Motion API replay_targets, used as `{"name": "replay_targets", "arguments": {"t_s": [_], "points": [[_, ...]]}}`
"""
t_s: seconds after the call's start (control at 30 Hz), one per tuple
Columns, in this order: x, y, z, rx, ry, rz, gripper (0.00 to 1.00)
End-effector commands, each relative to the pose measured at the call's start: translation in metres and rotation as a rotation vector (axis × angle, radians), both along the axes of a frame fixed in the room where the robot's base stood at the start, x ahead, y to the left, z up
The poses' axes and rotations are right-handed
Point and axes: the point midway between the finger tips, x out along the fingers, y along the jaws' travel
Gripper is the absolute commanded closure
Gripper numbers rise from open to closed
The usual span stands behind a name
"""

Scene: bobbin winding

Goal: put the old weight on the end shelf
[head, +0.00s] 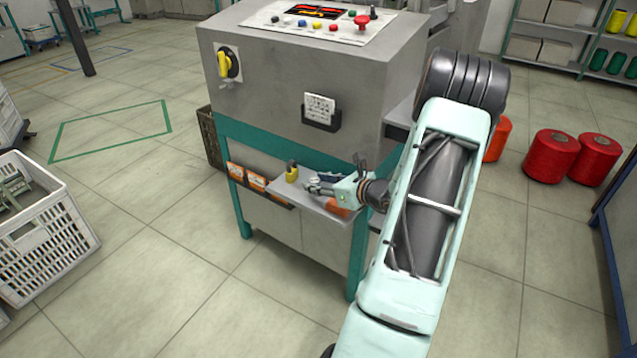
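The end shelf (312,207) is a narrow grey ledge on the end of the grey and teal machine (290,80). My gripper (318,184) is over this shelf, reaching in from the right. A small grey metallic piece shows at its fingertips; I cannot tell whether it is a held weight or part of the gripper. A small yellow piece with a dark top (291,174) stands at the shelf's left part, just left of my gripper. An orange piece (337,208) shows below my gripper, partly hidden. I cannot identify the old weight for sure.
Orange-fronted holders (247,178) hang left of the shelf. The control panel (318,22) is on top of the machine. A white crate (45,235) stands at the left, and red spools (551,156) stand at the right. The floor in front is clear.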

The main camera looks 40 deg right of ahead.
Motion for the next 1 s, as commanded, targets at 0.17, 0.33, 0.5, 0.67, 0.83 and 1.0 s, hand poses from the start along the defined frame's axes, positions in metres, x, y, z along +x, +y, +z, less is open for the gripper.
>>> {"name": "replay_targets", "arguments": {"t_s": [0.17,0.33,0.5,0.67,0.83,1.0], "points": [[0.000,0.000,0.000,0.000,0.000,0.000,0.59],[0.000,0.000,0.002,0.000,0.000,0.000,0.59],[-0.012,-0.002,0.010,0.000,0.002,-0.002,0.59],[-0.044,-0.006,0.025,-0.001,0.001,-0.004,0.59],[-0.078,-0.010,0.038,-0.001,0.002,-0.004,0.59],[-0.101,-0.012,0.047,0.000,0.001,-0.001,0.59]]}}
